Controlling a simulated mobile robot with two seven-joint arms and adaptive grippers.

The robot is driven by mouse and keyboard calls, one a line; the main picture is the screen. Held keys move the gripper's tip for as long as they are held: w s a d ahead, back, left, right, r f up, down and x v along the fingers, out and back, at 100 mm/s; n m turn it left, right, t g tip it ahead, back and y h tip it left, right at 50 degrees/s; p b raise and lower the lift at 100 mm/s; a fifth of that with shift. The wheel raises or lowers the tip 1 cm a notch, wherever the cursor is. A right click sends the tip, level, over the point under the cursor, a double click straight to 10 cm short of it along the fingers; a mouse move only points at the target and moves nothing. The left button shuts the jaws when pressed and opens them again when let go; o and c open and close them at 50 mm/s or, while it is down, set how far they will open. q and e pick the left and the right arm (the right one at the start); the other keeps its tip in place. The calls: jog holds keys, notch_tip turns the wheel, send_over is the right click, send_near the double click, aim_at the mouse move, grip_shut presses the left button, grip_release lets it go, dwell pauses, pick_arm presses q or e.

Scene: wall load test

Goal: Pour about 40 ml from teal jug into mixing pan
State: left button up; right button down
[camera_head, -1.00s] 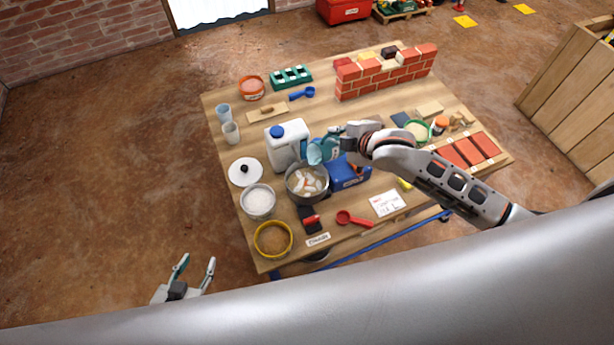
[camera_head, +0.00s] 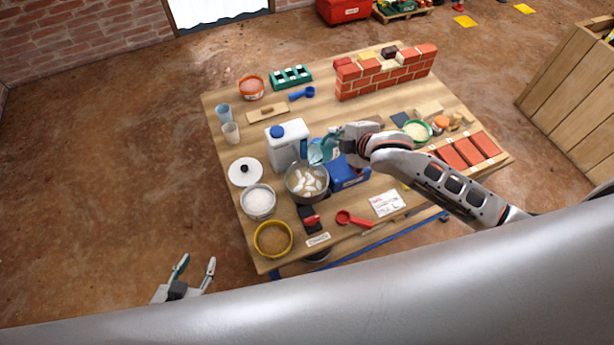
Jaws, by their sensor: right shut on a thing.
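The teal jug (camera_head: 318,154) is tilted, its mouth towards the left, just above and behind the mixing pan. My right gripper (camera_head: 338,137) is shut on the jug; the fingers and part of the jug are hard to see. The mixing pan (camera_head: 293,193) is a grey round pan with pale chunks in it, standing on the table near a white bottle. I cannot make out a stream between jug and pan, or the jug's liquid level. My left gripper (camera_head: 195,266) is open and empty, below the table's left front corner.
A white jerrycan (camera_head: 287,150) with a blue cap stands behind the pan, and a blue box (camera_head: 347,174) at its right. A bowl of white grains (camera_head: 258,202), a yellow-rimmed bowl (camera_head: 272,240) and a red scoop (camera_head: 352,218) are nearer the front. A brick wall (camera_head: 385,78) stands at the back.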

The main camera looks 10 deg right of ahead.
jog(key=d+y, duration=0.1)
jog(key=w+d+r+m, duration=0.1)
jog(key=shift+w+d+r+g+y, duration=0.1)
jog(key=shift+w+d+g+y, duration=0.1)
jog(key=shift+d+g+y, duration=0.2)
jog(key=shift+w+d+m, duration=0.1)
jog(key=shift+d+m, duration=0.05)
jog(key=shift+m, duration=0.35)
jog(key=shift+r+y, duration=0.15)
jog(key=shift+y, duration=0.35)
jog(key=shift+w+d+f+m+y, duration=0.2)
jog(key=shift+d+f+m+y, duration=0.1)
jog(key=shift+d+f+m, duration=0.1)
pick_arm(q)
jog(key=shift+w+d+r+b, duration=0.4)
jog(key=shift+w+d+b, duration=0.15)
jog(key=shift+b, duration=0.1)
pick_arm(e)
jog(key=shift+w+d+f+g, duration=0.1)
jog(key=shift+f+g, duration=0.05)
jog(key=shift+g, duration=0.15)
pick_arm(q)
jog(key=shift+s+f, duration=0.2)
jog(key=shift+f, duration=0.1)
